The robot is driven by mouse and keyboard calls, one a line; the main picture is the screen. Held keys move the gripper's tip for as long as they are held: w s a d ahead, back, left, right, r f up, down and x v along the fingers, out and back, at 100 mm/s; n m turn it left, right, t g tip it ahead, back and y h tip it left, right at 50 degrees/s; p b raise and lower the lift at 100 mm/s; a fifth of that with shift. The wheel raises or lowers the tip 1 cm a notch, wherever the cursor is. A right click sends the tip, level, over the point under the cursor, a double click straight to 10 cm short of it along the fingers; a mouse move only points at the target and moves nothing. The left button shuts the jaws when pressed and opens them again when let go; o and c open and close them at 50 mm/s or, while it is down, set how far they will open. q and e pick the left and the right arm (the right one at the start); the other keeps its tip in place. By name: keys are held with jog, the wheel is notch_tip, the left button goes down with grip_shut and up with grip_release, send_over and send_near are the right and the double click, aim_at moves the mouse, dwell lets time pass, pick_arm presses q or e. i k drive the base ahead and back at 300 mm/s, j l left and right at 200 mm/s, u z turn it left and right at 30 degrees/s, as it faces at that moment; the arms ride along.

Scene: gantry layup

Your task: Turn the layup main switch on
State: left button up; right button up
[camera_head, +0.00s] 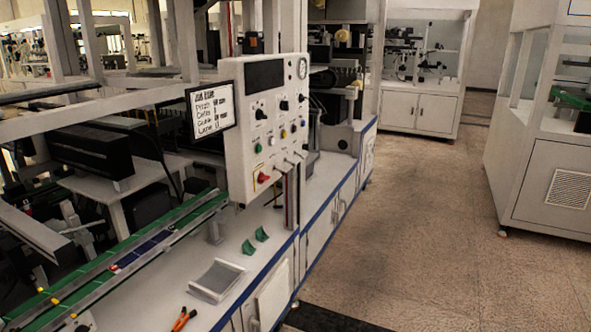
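A pale control panel (268,125) stands upright at the centre of the head view, on the bench's near side. It carries a dark display, a round gauge, black knobs and several coloured buttons. A red switch (264,178) sits at the panel's lower left corner. It may be the main switch, but its label and its on or off position are too small to read. Neither of my grippers shows in the head view.
A white job board (211,109) hangs left of the panel. The bench top (218,254) below holds a grey tray, green parts and orange-handled pliers. A green-edged conveyor (130,262) runs along the left. Open floor (440,220) lies right of the bench, with a white cabinet (545,180) beyond.

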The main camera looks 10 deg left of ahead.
aim_at(261, 179)
jog(key=i+l, duration=0.35)
jog(key=i+l+u, duration=0.1)
jog(key=i+l, duration=0.2)
jog(key=l, duration=0.3)
jog(key=i+l, duration=0.35)
jog(key=l, duration=0.15)
